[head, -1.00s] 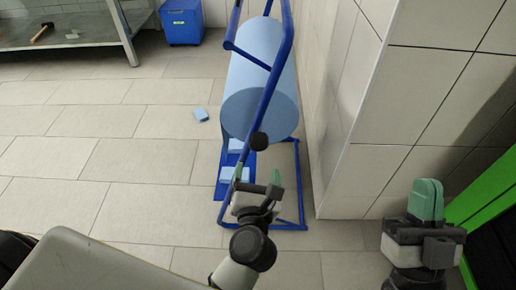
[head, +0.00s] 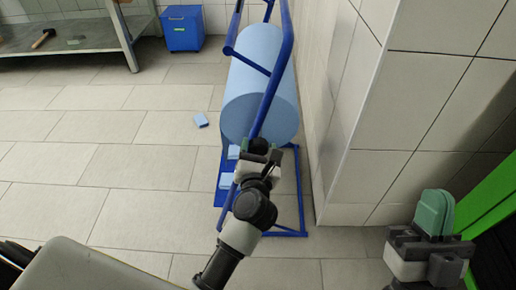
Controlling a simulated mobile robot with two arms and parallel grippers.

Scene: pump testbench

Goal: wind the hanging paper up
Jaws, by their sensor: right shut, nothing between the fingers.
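The large light-blue paper roll (head: 258,80) lies in a blue tubular stand (head: 272,85) beside the wall. I cannot clearly make out a loose hanging end of paper. My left gripper (head: 261,150) is at the near end of the roll, at the stand's front bar. The bar's dark round knob is largely hidden among its fingers. The fingers look apart, but I cannot tell whether they grip the knob. My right gripper (head: 434,213) is at the lower right, away from the roll, shut and empty.
Light-blue pieces (head: 226,181) lie at the stand's foot, and a light-blue block (head: 200,120) lies on the floor. A blue bin (head: 182,30) and a metal table (head: 70,52) with a hammer (head: 43,38) stand behind. A tiled wall corner (head: 360,150) limits the right. The left floor is free.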

